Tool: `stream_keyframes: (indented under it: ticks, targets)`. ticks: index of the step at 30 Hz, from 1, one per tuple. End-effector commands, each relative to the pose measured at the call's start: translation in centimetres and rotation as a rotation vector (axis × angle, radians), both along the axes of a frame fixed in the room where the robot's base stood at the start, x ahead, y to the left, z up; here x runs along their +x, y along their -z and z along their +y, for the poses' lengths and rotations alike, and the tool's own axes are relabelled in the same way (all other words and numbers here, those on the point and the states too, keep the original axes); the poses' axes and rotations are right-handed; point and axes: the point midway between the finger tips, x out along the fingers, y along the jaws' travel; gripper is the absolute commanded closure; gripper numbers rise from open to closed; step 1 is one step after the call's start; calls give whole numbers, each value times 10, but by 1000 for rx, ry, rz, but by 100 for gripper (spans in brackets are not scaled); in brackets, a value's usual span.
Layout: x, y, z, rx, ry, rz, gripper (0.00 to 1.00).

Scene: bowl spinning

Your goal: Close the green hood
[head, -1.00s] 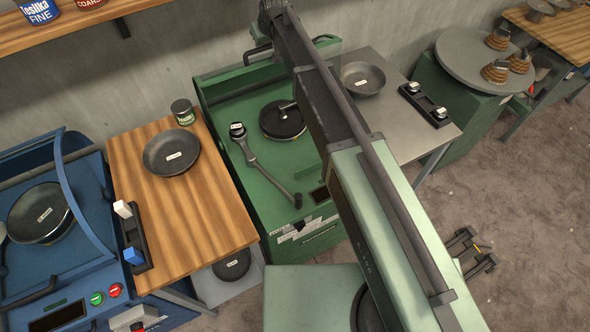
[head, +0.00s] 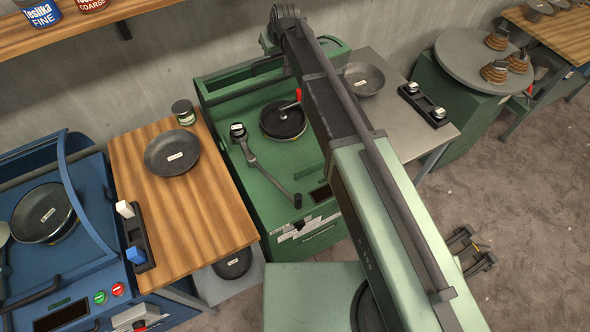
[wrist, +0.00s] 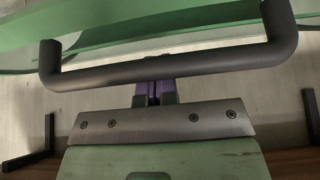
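The green hood (wrist: 180,22) fills the top of the wrist view, with its dark bar handle (wrist: 170,70) running across in front of it. In the head view the green machine (head: 275,195) stands uncovered, its spindle disc (head: 283,120) and crank lever (head: 265,165) in plain sight. My gripper (wrist: 156,92) has its purple fingertips just below the handle in the wrist view. They appear close together and partly hidden by the bar, so contact or grip on it cannot be told. My arm hides part of the machine's right side in the head view.
A wooden table (head: 205,225) with a dark bowl (head: 172,153) and a can (head: 184,112) stands left of the machine. A blue machine (head: 75,275) is further left. A metal table (head: 400,135) with another bowl (head: 361,79) is at the right.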

Motion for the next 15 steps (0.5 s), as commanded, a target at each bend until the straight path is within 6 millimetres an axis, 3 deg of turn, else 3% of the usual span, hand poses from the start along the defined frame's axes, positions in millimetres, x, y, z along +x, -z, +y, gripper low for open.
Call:
stream_keyframes:
  ticks: [10, 15]
  targets:
    - [-32, 1, -17, 0, 2, 1, 100]
    - [-38, 0, -20, 0, 1, 1, 100]
